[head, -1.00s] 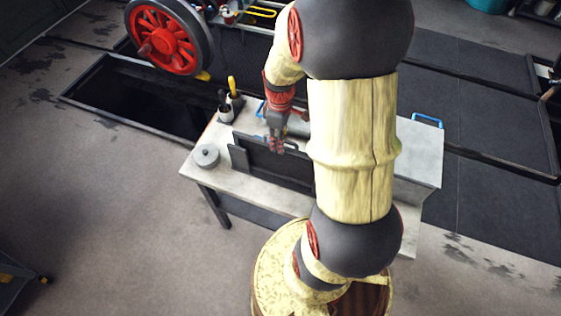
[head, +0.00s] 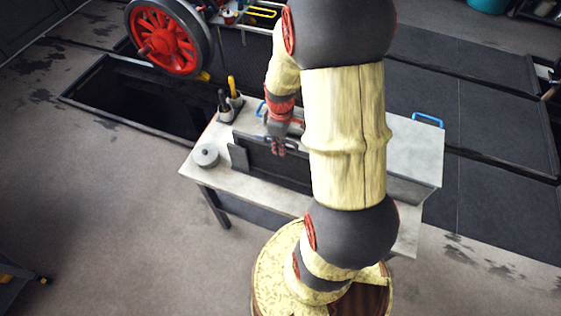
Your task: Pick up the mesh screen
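A dark, wide panel (head: 292,177) stands on the grey workbench (head: 222,182), partly hidden behind my arm. It may be the mesh screen, but no mesh shows at this size. A smaller dark plate (head: 238,158) stands at its left end. My gripper (head: 278,153) points down at the panel's upper edge, with its red fingertips in front of the dark surface. I cannot tell whether the fingers touch the panel, or how far apart they are.
A round grey lidded tin (head: 206,155) sits at the bench's left end. Behind it, a holder with yellow- and black-handled tools (head: 231,108) stands near the panel. A grey box with a blue handle (head: 427,119) is on the right. A dark floor pit (head: 135,95) lies behind.

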